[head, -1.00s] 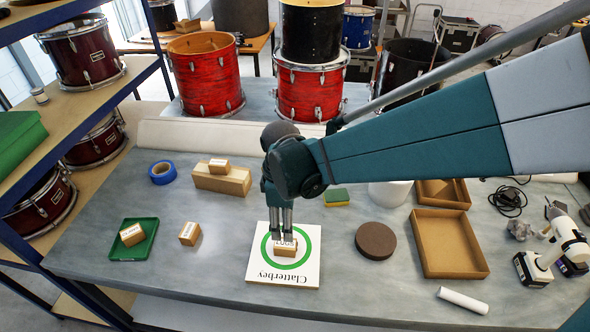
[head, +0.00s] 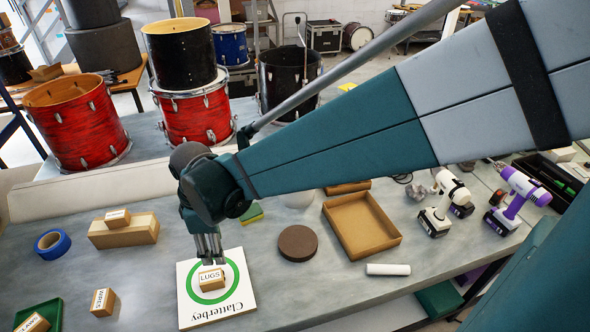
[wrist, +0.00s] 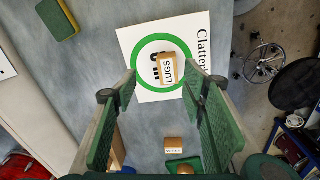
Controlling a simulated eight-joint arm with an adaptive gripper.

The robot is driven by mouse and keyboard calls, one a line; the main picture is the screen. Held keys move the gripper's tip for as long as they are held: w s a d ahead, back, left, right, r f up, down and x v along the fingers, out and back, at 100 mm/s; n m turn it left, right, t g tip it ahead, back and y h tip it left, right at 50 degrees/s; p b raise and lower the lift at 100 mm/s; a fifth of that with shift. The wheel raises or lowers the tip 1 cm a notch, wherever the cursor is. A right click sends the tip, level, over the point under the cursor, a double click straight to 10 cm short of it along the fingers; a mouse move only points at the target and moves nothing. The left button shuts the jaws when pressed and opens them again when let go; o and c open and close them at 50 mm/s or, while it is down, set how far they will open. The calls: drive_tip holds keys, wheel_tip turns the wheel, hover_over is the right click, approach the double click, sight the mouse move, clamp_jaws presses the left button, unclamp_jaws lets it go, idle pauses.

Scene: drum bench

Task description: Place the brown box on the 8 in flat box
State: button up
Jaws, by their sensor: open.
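The white flat box (head: 240,302) with a green ring and the word Clatterbey lies on the bench. A small brown box labelled LUGS (head: 212,284) rests on it, inside the ring. The same brown box (wrist: 168,68) and flat box (wrist: 203,82) show in the wrist view, where the brown box partly covers the print inside the ring. My gripper (head: 210,257) is open and empty just above and behind the brown box. In the wrist view its green fingers stand apart with the brown box beyond them, touching neither finger.
A brown box labelled WIRES (head: 103,302) stands left of the flat box. Others sit on a green tray (head: 53,309) and a wooden block (head: 140,230). Blue tape (head: 52,244), a dark round pad (head: 298,243), an open cardboard tray (head: 395,240) and a white roll (head: 388,269) lie around.

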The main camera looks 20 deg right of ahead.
drive_tip(key=s+d+r+m+t, duration=0.2)
drive_tip(key=s+d+r+m, duration=0.1)
drive_tip(key=d, duration=0.6)
drive_tip(key=s+d+r+m+t, duration=0.2)
drive_tip(key=s+d+r+m, duration=0.1)
drive_tip(key=d+r+m, duration=0.2)
drive_tip(key=s+d+r+m+t, duration=0.2)
drive_tip(key=d+m, duration=0.6)
drive_tip(key=d, duration=0.6)
drive_tip(key=shift+s+r+t, duration=0.3)
drive_tip(key=shift+s+r, duration=0.3)
drive_tip(key=shift+r, duration=0.35)
